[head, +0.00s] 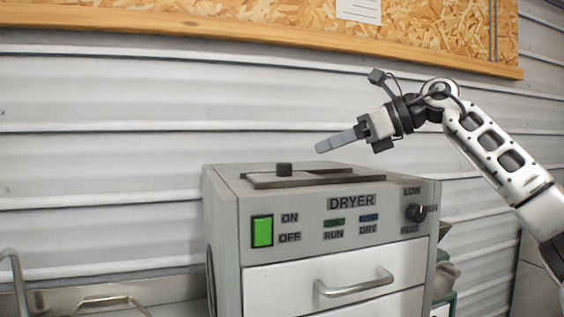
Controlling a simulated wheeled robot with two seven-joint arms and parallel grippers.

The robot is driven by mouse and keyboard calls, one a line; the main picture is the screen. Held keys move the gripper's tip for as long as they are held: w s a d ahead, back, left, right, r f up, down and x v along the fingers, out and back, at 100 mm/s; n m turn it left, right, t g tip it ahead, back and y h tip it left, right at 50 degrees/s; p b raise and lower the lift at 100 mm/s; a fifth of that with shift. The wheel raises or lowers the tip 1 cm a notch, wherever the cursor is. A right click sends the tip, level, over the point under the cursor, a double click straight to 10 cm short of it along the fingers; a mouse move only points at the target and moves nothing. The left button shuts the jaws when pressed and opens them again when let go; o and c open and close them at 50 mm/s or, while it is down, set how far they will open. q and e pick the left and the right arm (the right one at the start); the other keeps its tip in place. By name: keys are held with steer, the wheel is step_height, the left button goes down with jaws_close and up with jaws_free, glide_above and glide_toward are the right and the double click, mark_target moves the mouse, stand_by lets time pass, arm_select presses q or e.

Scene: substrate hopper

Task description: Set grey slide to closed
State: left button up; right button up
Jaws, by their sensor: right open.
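The grey slide (272,180) lies on top of the dryer (222,190), towards its left side. A small dark block-shaped knob (284,169) stands up from it. Whether the opening under the slide is covered cannot be told at this low angle. My right gripper (328,146) is open and empty. It hangs above the dryer top, up and to the right of the knob, apart from it. It is seen nearly side-on, so its fingers overlap. My left gripper is not in view.
The dryer's front has a green switch (262,231), a dark dial (415,212) and a drawer handle (355,283) that sticks out. A corrugated wall (100,110) stands behind. A chipboard panel (230,16) hangs above. The space over the dryer's left side is free.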

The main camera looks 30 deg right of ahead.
mark_target(286, 163)
steer(key=p+x, duration=0.1)
steer(key=x, duration=0.9)
steer(key=shift+w+a+f+p, duration=0.15)
steer(key=shift+w+f+p, duration=0.05)
steer(key=shift+w+p, duration=0.15)
